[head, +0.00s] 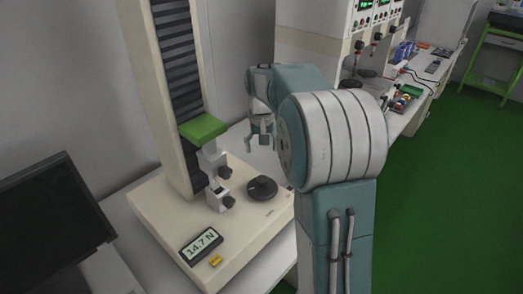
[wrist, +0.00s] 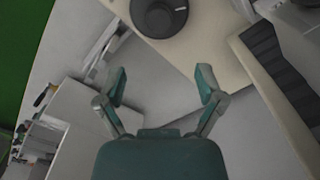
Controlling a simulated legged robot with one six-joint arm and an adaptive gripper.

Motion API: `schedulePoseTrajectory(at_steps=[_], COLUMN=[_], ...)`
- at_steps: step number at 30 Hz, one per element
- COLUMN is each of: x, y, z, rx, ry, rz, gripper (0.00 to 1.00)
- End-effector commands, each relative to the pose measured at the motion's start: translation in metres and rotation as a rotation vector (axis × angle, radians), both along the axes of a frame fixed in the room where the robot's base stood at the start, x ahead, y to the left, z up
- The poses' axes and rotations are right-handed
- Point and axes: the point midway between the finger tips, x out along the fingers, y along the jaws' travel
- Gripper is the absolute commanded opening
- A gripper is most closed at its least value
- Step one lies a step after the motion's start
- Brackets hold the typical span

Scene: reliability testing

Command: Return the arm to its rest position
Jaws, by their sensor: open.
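My arm (head: 335,140) rises in the middle of the head view and bends over toward the bench. My gripper (head: 262,134) hangs beyond the arm's large joint, to the right of the test stand's column. In the wrist view my gripper (wrist: 161,85) has its two fingers spread wide, with nothing between them. The pale edge of the tester's base and the grey surface beside it show beyond the fingers. A black round knob (wrist: 160,15) lies past the fingertips at the top of that view.
The tester's cream base (head: 165,225) carries a display reading 14.7 N (head: 201,244), clamps (head: 217,190) and the black knob (head: 262,188). Its tall column (head: 150,60) stands close left of my gripper. A dark monitor (head: 50,225) is at left. Green floor (head: 450,200) lies open at right.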

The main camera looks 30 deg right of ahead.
Motion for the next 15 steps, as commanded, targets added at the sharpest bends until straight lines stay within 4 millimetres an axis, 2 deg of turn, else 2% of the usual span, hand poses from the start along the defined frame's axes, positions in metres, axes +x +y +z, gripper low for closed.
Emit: schedulePoseTrajectory(at_steps=[9, 11, 15], x=[-0.002, -0.006, -0.03], y=[0.002, 0.006, 0.028], z=[0.002, 0.007, 0.03], rx=[-0.001, -0.004, -0.018], ry=[-0.004, -0.013, -0.066], rz=[0.003, 0.01, 0.049], gripper=[0.87, 0.87, 0.87])
